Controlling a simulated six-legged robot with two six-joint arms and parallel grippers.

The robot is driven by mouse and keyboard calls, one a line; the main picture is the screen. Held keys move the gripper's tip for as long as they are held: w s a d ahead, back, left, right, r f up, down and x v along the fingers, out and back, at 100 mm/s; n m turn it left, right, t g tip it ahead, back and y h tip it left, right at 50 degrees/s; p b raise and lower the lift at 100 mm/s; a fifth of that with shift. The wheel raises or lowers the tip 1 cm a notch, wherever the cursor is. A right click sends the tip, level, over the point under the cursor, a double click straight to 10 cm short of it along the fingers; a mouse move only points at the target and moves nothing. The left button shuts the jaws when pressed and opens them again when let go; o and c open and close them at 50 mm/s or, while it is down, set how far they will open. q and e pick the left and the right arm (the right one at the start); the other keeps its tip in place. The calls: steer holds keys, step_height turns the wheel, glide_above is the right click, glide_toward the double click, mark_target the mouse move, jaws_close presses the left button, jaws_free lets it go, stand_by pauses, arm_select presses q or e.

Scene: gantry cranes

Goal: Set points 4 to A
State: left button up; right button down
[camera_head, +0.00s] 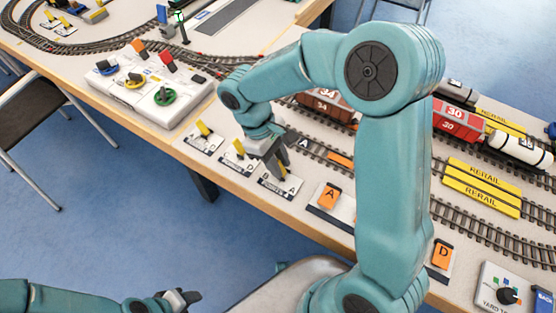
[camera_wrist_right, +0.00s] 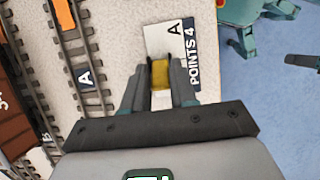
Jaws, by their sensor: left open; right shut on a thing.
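The points 4 plate (camera_head: 289,189) lies near the table's front edge; in the right wrist view its white plate (camera_wrist_right: 157,37) shows the letter A at the top and a dark "POINTS 4" strip on the right. Its yellow lever (camera_wrist_right: 160,73) stands between the fingers of my right gripper (camera_wrist_right: 160,85), which is shut on it. The other end of the plate is hidden by the gripper, so the lever's side is hard to tell. In the head view my right gripper (camera_head: 279,162) reaches down onto this plate. My left gripper (camera_head: 180,299) is open and empty, low at the left, away from the table.
Two similar lever plates (camera_head: 238,157) (camera_head: 204,138) lie to the left. An orange A switch (camera_head: 329,196) is to the right. A white control box (camera_head: 150,85) with coloured handles stands further left. Tracks with red wagons (camera_head: 460,120) and yellow rerail ramps (camera_head: 482,186) lie behind.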

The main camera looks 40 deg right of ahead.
mark_target(285, 173)
steer(key=shift+s+d+t+y+b, duration=0.15)
steer(key=shift+s+t+y+b, duration=0.2)
steer(key=shift+t+b, duration=0.6)
steer(key=s+t+y+b, duration=0.1)
steer(key=t+b, duration=0.1)
steer(key=b, duration=0.2)
steer(key=t+y+b, duration=0.1)
steer(key=t+b, duration=0.2)
steer(key=b, duration=0.1)
steer(key=s+d+t+y+b, duration=0.1)
steer(key=t+b, duration=0.1)
steer(key=b, duration=0.2)
steer(key=shift+s+d+f+t, duration=0.1)
steer(key=shift+s+f+t, duration=0.25)
steer(key=shift+f, duration=0.05)
steer(key=shift+s+r+t+y+b, duration=0.15)
steer(key=shift+t+y+b, duration=0.25)
steer(key=shift+b, duration=0.6)
steer(key=c, duration=1)
jaws_free()
steer(key=shift+r, duration=0.1)
steer(key=shift+s+d+r, duration=0.1)
steer(key=shift+s+r, duration=0.05)
steer(key=shift+r, duration=0.15)
steer(key=p+v, duration=0.3)
steer(key=v, duration=1.2)
steer(key=shift+s+r+p, duration=0.15)
steer(key=shift+s+p, duration=0.15)
steer(key=shift+p, duration=0.1)
